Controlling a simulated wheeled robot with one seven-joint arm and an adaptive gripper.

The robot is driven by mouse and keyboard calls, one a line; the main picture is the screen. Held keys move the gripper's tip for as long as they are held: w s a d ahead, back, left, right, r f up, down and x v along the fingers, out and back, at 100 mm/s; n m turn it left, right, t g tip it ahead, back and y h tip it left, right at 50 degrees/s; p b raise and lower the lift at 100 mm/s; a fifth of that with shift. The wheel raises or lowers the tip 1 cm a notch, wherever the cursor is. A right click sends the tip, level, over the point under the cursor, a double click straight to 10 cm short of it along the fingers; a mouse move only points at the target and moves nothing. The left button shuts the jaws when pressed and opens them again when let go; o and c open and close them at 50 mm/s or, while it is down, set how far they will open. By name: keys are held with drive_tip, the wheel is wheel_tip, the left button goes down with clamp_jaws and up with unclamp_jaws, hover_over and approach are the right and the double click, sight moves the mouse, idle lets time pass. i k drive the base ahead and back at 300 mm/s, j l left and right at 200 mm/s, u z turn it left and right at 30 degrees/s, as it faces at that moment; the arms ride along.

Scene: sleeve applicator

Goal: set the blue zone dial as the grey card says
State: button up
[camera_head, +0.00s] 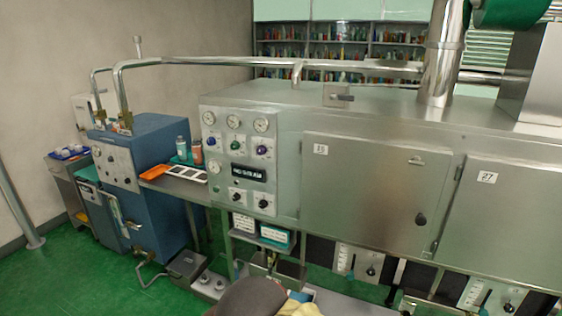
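The steel control panel (220,168) at centre left carries several gauges and small knobs. No card stands out clearly as grey. A white printed card (243,222) and a teal-edged card (274,235) hang below the panel, their text unreadable. My gripper is not in view.
Steel doors (365,195) fill the right. A blue cabinet (155,195) stands left, with an orange tray (156,172) beside it. Pipes (210,60) run above. Green floor (70,275) is clear at lower left.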

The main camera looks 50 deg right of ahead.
sight(212, 142)
drive_tip(key=z, duration=1.1)
